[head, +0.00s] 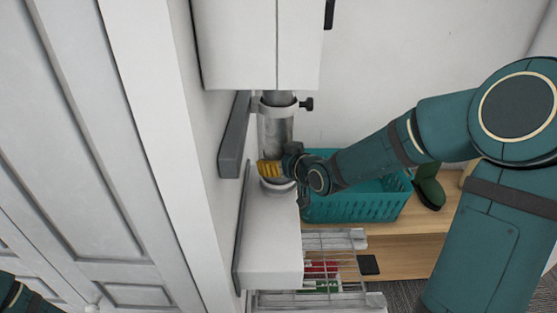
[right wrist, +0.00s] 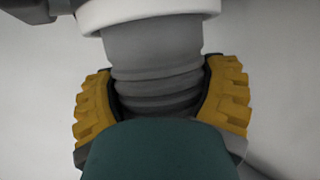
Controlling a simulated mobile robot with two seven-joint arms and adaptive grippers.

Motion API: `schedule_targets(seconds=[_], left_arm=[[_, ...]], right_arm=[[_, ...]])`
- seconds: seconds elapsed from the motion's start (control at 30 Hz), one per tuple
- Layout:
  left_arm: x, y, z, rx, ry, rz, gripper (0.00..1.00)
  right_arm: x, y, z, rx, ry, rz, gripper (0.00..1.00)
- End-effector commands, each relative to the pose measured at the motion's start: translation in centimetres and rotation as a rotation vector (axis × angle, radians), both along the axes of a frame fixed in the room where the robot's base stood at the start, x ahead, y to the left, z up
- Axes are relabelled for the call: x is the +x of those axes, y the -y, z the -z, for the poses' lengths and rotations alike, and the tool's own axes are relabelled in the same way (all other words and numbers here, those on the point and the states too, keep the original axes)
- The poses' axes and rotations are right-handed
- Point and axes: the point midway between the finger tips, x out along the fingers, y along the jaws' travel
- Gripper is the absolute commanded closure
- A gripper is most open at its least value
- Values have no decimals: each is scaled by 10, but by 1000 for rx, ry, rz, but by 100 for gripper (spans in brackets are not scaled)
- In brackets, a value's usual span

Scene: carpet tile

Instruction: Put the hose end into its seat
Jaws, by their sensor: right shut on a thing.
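A grey hose (head: 275,128) hangs upright below a white wall cabinet, with a pale clamp ring and dark knob around its upper part. My right gripper (head: 269,169), with yellow padded fingers, is shut around the hose's lower part. In the right wrist view the fingers lie on both sides of the ribbed grey hose (right wrist: 158,82), beside a white ring (right wrist: 150,14). Just below the gripper in the head view is a round white collar (head: 277,187) on a white ledge, possibly the seat. The gripper hides the hose's end, so I cannot tell whether it touches the collar. My left gripper is out of view.
A teal basket (head: 357,206) stands right of the ledge (head: 270,235) on a wooden surface, with a dark green shoe-like item (head: 429,187) beside it. A wire rack (head: 334,240) is below. A grey wall bracket (head: 235,135) and white door (head: 80,130) are left.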

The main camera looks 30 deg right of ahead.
Motion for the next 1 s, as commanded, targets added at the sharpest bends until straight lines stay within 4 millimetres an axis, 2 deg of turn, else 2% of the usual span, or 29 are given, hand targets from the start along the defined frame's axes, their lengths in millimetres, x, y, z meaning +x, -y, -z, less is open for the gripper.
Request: schedule_targets(seconds=[0.6,0.63,0.67,1.0], left_arm=[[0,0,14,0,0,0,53],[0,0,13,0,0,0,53],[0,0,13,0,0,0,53],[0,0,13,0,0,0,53]], right_arm=[[0,0,14,0,1,0,66],[0,0,14,0,1,0,11],[0,0,13,0,1,0,0],[-2,0,13,0,0,0,0]])
